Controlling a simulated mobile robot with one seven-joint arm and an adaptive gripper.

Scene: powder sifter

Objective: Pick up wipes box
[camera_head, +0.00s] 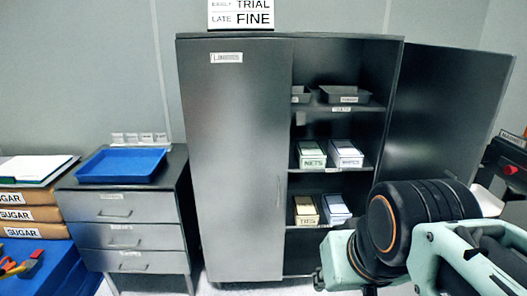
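The wipes box (346,153) appears to be the right-hand of two small boxes on the middle shelf (365,168) of the dark metal cabinet. Its front label is small and hard to read, but looks like WIPES. It stands upright with a pale top, beside a greenish box (311,155) labelled NETS. The cabinet's right door is open, so the box's front is exposed. My arm reaches in from the lower right, in front of the cabinet and below the middle shelf. My gripper's fingers cannot be made out in this view.
The open door (445,110) stands out to the right; the left door (235,160) is shut. Two more boxes (306,210) (335,208) sit on the lower shelf, partly near my arm. Dark trays (343,95) sit above. A drawer unit (130,215) with a blue tray (122,166) stands left.

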